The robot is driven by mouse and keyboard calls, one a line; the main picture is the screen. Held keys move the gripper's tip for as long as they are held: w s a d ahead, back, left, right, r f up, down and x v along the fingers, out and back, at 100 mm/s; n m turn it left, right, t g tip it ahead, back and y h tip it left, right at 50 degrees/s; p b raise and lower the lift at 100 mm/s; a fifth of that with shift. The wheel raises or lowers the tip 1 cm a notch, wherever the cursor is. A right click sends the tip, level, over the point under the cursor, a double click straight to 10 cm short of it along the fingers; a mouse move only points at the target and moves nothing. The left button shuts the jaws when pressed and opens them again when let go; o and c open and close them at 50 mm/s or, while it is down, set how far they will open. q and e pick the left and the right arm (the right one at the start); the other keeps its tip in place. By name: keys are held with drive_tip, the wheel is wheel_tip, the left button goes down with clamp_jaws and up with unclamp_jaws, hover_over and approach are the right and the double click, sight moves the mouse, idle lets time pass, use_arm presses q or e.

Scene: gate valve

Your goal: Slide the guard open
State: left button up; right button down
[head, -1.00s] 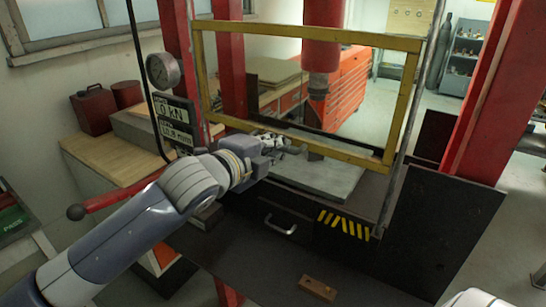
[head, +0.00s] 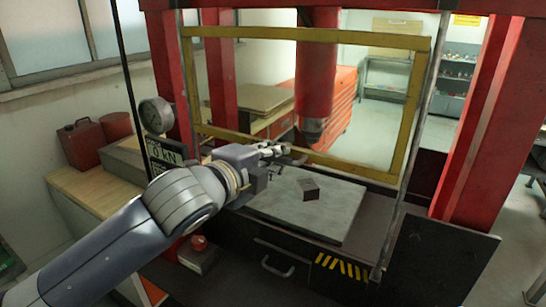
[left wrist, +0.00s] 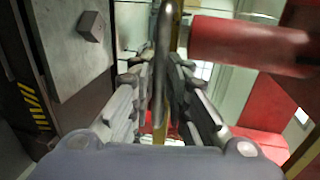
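The guard is a yellow frame (head: 417,105) around a see-through panel, in front of the press. Its lower rail stands clear above the press bed in the head view. My left gripper (head: 280,152) is at the guard's lower rail, left of its middle. In the left wrist view, my left gripper (left wrist: 162,85) has its fingers on both sides of a grey bar handle (left wrist: 162,45), closed in on it. The yellow rail runs behind the handle. My right gripper is out of view.
A small grey block (head: 310,190) rests on the pale press bed (head: 345,215) under the red ram (head: 316,75). A drawer handle (head: 277,268) and a hazard-striped panel (head: 341,266) are below. A gauge (head: 156,115) stands left; red posts (head: 478,130) flank the press.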

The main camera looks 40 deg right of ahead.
use_arm(q)
drive_tip(key=shift+o, duration=0.3)
drive_tip(key=shift+s+a, duration=0.1)
drive_tip(key=shift+a, duration=0.35)
drive_tip(key=v, duration=1.1)
drive_tip(key=shift+s+a+r, duration=0.15)
drive_tip(key=shift+s+a, duration=0.05)
drive_tip(key=shift+a, duration=0.1)
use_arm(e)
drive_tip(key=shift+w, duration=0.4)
use_arm(q)
drive_tip(key=shift+w, duration=0.1)
